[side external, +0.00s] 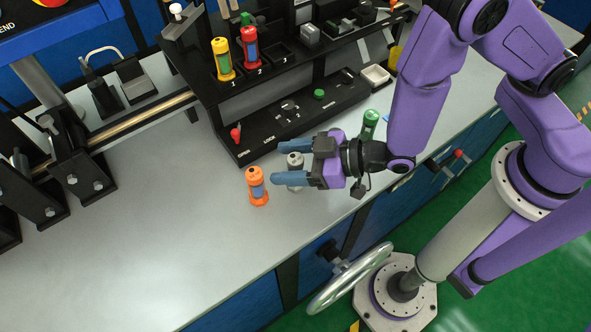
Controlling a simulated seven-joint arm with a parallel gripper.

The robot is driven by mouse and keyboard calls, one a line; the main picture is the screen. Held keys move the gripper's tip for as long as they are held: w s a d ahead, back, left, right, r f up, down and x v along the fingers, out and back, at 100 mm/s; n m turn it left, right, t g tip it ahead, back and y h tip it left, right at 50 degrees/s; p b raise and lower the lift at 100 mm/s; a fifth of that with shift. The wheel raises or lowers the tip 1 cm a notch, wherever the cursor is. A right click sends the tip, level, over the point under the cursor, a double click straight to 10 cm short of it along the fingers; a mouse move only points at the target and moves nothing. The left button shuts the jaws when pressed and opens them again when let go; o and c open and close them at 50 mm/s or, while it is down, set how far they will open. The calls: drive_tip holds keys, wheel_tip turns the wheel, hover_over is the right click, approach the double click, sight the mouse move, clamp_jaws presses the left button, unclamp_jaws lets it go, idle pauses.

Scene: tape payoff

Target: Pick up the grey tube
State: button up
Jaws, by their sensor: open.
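The grey tube (295,160) stands on the light grey bench top, partly hidden behind my gripper's fingers. My gripper (276,162) reaches in from the right with its two blue fingers pointing left. It is open, and the grey tube shows in the gap between the fingers. I cannot tell from this view whether either finger touches the tube.
An orange tube (257,186) stands just left of the fingertips. A green tube (369,124) stands behind my wrist. A black panel (262,142) with knobs lies behind; yellow (222,60) and red (250,48) tubes stand in the rack above.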

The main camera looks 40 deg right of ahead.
drive_tip(key=shift+w+a+f, duration=0.15)
drive_tip(key=shift+w+a, duration=0.05)
drive_tip(key=shift+w, duration=0.05)
drive_tip(key=shift+c, duration=0.3)
drive_tip(key=c, duration=1)
drive_tip(key=shift+r, duration=0.2)
